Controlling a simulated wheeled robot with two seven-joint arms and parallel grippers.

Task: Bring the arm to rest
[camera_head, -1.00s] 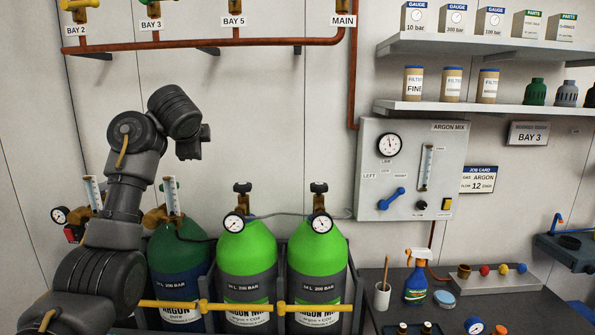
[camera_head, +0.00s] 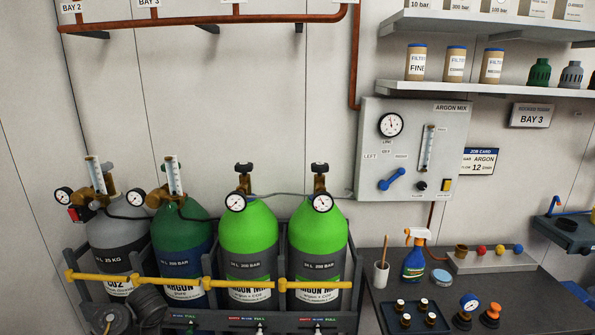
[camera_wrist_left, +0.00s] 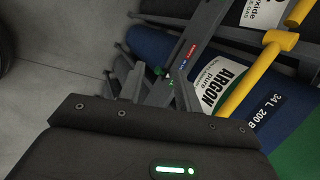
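My left arm (camera_head: 148,307) is low at the bottom left of the head view, in front of the cylinder rack. Only dark rounded links show there. In the left wrist view the dark housing of my left gripper (camera_wrist_left: 150,145) fills the bottom, with a lit green bar. Beyond the housing are the blue and green argon cylinder (camera_wrist_left: 190,62) and a yellow rail (camera_wrist_left: 258,75). My right gripper is in neither view.
The rack (camera_head: 360,262) holds a grey cylinder (camera_head: 117,232), a dark green cylinder (camera_head: 180,230) and two bright green ones (camera_head: 248,240) (camera_head: 318,240) behind yellow bars. A wall panel (camera_head: 455,122) carries a blue lever (camera_head: 391,179). A bench (camera_head: 385,318) with a spray bottle (camera_head: 414,262) stands right.

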